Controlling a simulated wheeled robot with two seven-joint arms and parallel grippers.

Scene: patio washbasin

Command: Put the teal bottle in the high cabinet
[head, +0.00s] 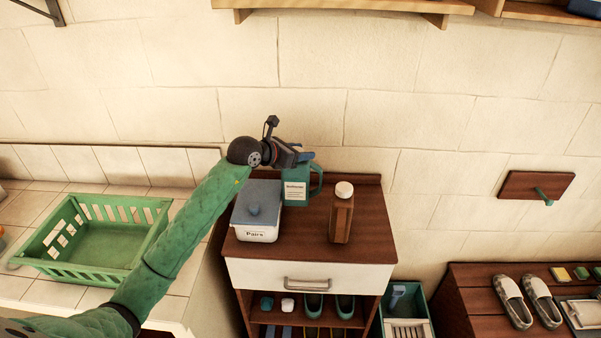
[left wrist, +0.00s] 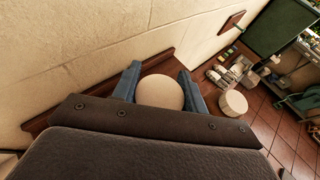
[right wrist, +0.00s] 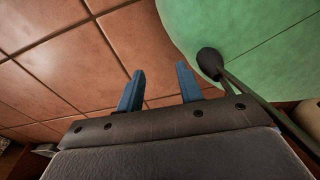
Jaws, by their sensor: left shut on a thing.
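The teal bottle (head: 297,190), with a white label and a side handle, is upright over the back of the brown cabinet top. My left gripper (head: 300,157) is shut on its top from above and hides its cap in the head view. In the left wrist view the round cream cap (left wrist: 160,92) sits between the two blue fingers. I cannot tell whether the bottle's base touches the cabinet top. My right gripper (right wrist: 160,88) is open and empty above the tiled floor. Wooden shelving (head: 545,13) is cut off at the top right; I cannot tell if it is the high cabinet.
A white box with a blue lid (head: 257,208) stands close left of the bottle, and a brown bottle (head: 342,215) stands to its right. A wooden shelf (head: 345,5) hangs above. A green basket (head: 95,237) sits on the tiled counter. The wall between is bare.

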